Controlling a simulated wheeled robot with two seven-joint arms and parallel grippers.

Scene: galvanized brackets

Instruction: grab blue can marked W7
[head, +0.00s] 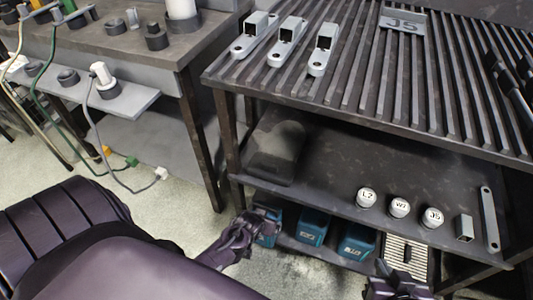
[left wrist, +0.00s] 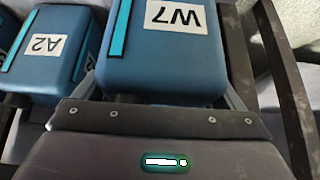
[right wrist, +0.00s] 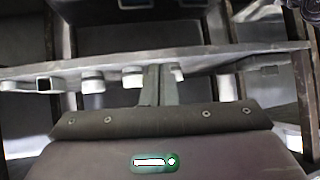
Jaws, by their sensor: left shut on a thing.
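The blue can marked W7 (left wrist: 155,55) fills the upper middle of the left wrist view, its label upside down. The fingers of my left gripper (left wrist: 158,95) lie on either side of it, shut on it. In the head view the can (head: 268,239) is at the left end of the low shelf, partly hidden by my left gripper (head: 258,224). I cannot tell whether it still rests on the shelf. My right gripper (right wrist: 158,85) is empty, its fingers together, near the shelf edge. It also shows at the bottom right of the head view (head: 400,284).
Two more blue cans (head: 312,227) (head: 356,241) stand to the right; one is marked A2 (left wrist: 45,45). The middle shelf (head: 320,170) above holds round white-topped pieces (head: 399,207) and metal brackets (head: 490,220). A table leg (head: 203,135) stands to the left.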

